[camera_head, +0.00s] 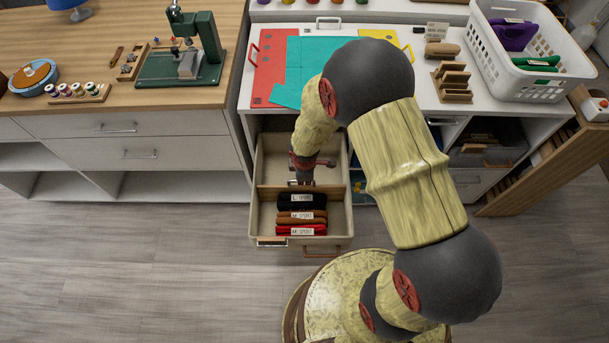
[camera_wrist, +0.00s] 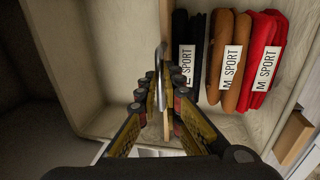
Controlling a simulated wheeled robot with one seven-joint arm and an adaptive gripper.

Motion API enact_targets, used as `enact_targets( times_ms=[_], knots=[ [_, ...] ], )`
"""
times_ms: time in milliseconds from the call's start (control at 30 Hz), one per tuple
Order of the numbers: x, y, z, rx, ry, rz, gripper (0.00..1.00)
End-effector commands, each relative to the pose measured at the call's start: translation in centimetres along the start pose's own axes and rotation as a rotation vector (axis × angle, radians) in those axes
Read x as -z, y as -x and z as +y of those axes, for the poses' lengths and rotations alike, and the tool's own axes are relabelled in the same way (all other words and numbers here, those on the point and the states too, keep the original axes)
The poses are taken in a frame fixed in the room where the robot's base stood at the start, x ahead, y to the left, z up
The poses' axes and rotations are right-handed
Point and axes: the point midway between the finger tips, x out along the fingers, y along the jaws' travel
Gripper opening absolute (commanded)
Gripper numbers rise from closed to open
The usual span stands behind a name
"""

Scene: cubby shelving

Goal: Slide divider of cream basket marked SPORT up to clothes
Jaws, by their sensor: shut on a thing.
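The cream basket (camera_head: 258,165) is pulled out below the white counter; it also shows in the wrist view (camera_wrist: 75,50). A thin wooden divider (camera_head: 332,187) crosses it and stands upright in the wrist view (camera_wrist: 166,20). Folded black clothes (camera_wrist: 181,40), brown clothes (camera_wrist: 224,60) and red clothes (camera_wrist: 262,60) with SPORT labels stand in the front part. The divider is very close to the black clothes; I cannot tell whether they touch all along. My gripper (camera_wrist: 160,90) is shut on the divider, with its fingers on either side. The part behind the divider looks empty.
The white counter (camera_head: 258,32) above holds coloured sheets, a wooden rack (camera_head: 453,82) and a white laundry basket (camera_head: 520,80). A wooden-topped cabinet (camera_head: 130,110) stands left of the basket. Grey floor (camera_head: 120,260) is clear at the front left.

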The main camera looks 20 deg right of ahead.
Motion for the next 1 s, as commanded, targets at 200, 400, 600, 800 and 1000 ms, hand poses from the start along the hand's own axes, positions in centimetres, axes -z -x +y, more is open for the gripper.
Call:
enact_targets(
  times_ms=[200,400,600,800,1000],
  knots=[
    [0.0,0.0,0.0,0.001,0.000,0.000,0.17],
    [0.0,0.0,0.0,0.000,0.000,0.000,0.27],
    [0.0,0.0,0.1,0.000,0.000,0.000,0.27],
    [0.1,1.0,0.2,-0.004,0.000,0.001,0.27],
    [0.1,4.5,0.3,-0.005,0.000,0.002,0.27]
  ],
)
